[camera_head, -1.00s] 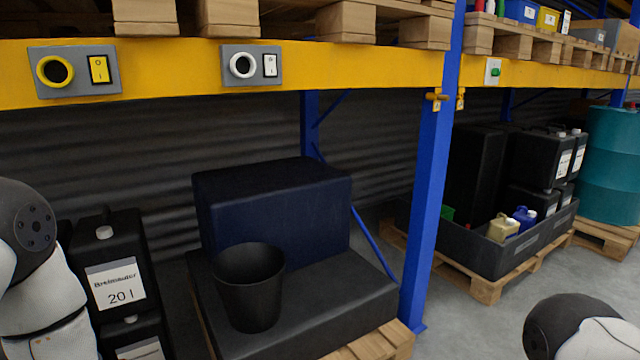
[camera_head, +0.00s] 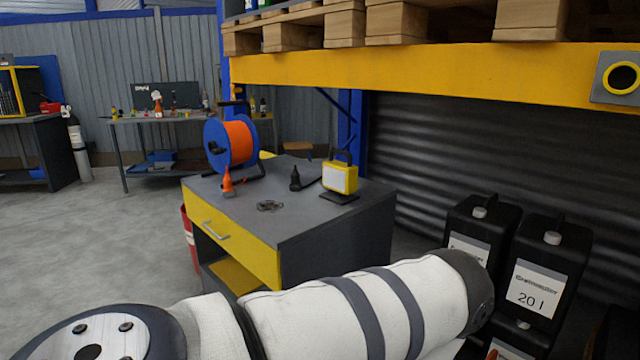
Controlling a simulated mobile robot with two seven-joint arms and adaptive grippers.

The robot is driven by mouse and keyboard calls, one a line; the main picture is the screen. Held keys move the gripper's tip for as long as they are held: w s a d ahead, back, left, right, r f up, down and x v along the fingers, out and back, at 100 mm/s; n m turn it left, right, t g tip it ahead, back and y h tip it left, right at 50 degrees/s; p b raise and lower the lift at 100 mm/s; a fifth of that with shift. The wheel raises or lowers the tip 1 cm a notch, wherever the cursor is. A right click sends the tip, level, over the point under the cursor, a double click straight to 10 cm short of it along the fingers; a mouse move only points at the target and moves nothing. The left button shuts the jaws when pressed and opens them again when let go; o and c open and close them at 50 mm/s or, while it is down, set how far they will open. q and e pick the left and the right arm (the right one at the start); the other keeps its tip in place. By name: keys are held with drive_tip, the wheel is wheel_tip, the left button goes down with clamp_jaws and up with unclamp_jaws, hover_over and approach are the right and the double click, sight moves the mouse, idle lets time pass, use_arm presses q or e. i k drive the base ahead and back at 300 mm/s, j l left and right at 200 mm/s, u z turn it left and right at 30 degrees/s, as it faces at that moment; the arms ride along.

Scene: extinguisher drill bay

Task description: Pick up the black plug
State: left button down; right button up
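A small upright black object (camera_head: 295,180), which looks like the black plug, stands on the grey top of a workbench (camera_head: 310,214). A dark cable seems to run beside it. It is between an orange cable reel on the left and a yellow work lamp on the right. A similar orange piece (camera_head: 227,182) stands in front of the reel. My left arm crosses the bottom of the view, in front of the bench, but its gripper is out of view.
The blue and orange reel (camera_head: 231,143), the yellow lamp (camera_head: 340,178) and a small dark coil (camera_head: 269,206) share the bench top. The bench has a yellow drawer (camera_head: 228,240). Black canisters (camera_head: 540,270) stand at right under a yellow shelf beam (camera_head: 450,80). Open floor lies left.

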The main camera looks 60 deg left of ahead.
sight(295, 176)
drive_tip(key=u, duration=2.15)
